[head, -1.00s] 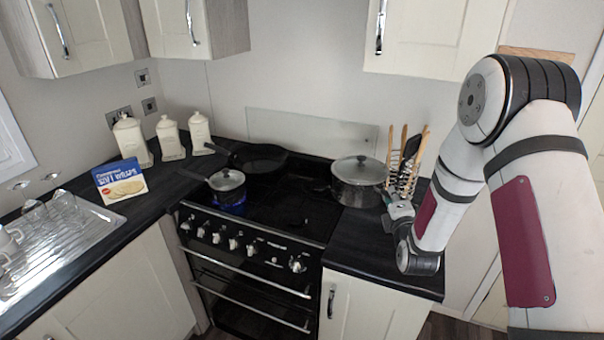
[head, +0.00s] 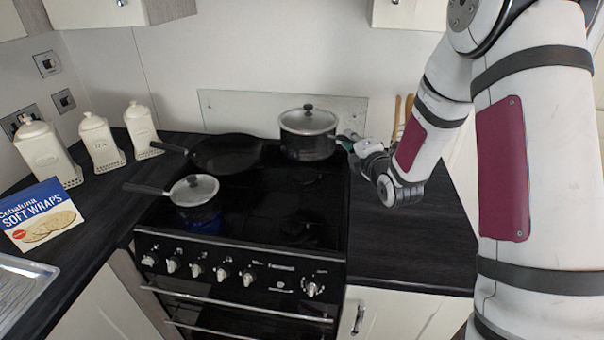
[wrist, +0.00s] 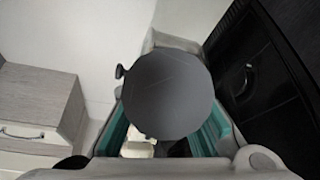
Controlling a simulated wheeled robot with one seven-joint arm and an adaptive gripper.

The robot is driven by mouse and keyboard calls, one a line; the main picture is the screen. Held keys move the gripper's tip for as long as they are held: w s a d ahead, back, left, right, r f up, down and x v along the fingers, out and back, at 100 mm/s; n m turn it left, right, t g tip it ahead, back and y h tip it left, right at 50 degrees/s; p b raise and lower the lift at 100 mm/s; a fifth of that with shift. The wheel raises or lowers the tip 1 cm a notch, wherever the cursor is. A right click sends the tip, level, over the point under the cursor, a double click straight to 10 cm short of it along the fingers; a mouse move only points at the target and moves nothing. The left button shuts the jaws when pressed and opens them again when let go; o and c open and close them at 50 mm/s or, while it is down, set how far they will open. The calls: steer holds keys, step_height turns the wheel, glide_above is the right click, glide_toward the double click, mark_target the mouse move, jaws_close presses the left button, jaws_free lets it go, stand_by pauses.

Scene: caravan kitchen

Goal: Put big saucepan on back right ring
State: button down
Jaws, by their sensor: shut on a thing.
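Faint ring marks show in front of the saucepan.
A small lidded saucepan (head: 197,200) stands front left over a blue glow, its handle pointing left. A black frying pan (head: 225,152) is back left. Utensils (head: 403,112) stand behind my arm. The right worktop (head: 405,245) is clear.

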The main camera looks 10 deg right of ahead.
steer(key=d+f+n+y+b, duration=0.25)
steer(key=d+b, duration=0.35)
steer(key=b, duration=0.7)
steer(key=s+f+g+y+b, duration=0.1)
steer(key=s+f+y+b, duration=0.1)
steer(key=s+f+b, duration=0.4)
steer(key=shift+d+b, duration=0.35)
steer(key=shift+b, duration=1.2)
steer(key=shift+n, duration=0.25)
steer(key=shift+w+d+f+b+x, duration=0.1)
steer(key=shift+d+f+b+x, duration=0.4)
steer(key=shift+x, duration=2.25)
steer(key=shift+w+d+f+b+x, duration=0.1)
steer(key=shift+d+f+b+x, duration=0.35)
steer(key=shift+x, duration=2.25)
steer(key=shift+w+d+f+b+x, duration=0.1)
steer(key=shift+d+f+b+x, duration=0.4)
steer(key=shift+x, duration=2.25)
steer(key=shift+a+f, duration=0.15)
steer(key=shift+f, duration=0.05)
steer(key=c, duration=1.7)
jaws_free()
steer(key=shift+f, duration=0.15)
steer(key=shift+o, duration=0.9)
steer(key=shift+s, duration=0.1)
